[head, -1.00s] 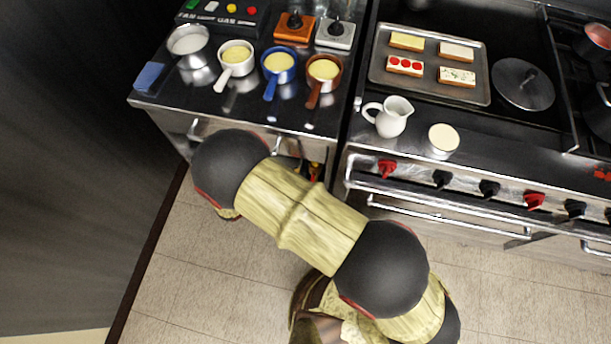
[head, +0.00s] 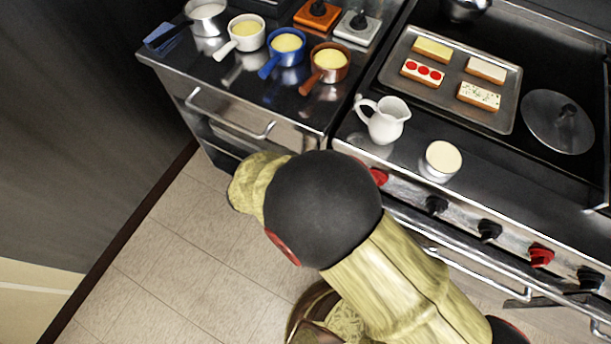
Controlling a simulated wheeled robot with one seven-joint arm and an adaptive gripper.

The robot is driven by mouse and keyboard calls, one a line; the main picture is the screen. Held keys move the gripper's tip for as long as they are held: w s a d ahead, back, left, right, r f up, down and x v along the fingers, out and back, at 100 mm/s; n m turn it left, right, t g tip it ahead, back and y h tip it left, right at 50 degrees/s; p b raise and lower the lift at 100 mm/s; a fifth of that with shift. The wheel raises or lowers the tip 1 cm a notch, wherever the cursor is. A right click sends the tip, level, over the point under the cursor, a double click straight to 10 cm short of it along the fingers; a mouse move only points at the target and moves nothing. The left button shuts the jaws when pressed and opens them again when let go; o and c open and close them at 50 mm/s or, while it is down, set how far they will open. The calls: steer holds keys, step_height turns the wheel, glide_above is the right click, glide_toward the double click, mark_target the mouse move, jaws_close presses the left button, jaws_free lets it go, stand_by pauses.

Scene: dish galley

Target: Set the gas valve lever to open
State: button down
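I cannot make out a gas valve lever for certain in the head view. My arm covers the area between the counter front and the stove front, where a lever could be hidden. My gripper is not in view; only my arm's links show, reaching up from the bottom right towards the counter front.
A steel counter (head: 225,78) holds a white pan (head: 245,35), a blue pan (head: 285,46) and a brown pan (head: 327,66). The stove side has a white jug (head: 384,119), a round tin (head: 442,160), a tray (head: 503,117) and front knobs (head: 489,230). Bare floor (head: 180,240) lies left.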

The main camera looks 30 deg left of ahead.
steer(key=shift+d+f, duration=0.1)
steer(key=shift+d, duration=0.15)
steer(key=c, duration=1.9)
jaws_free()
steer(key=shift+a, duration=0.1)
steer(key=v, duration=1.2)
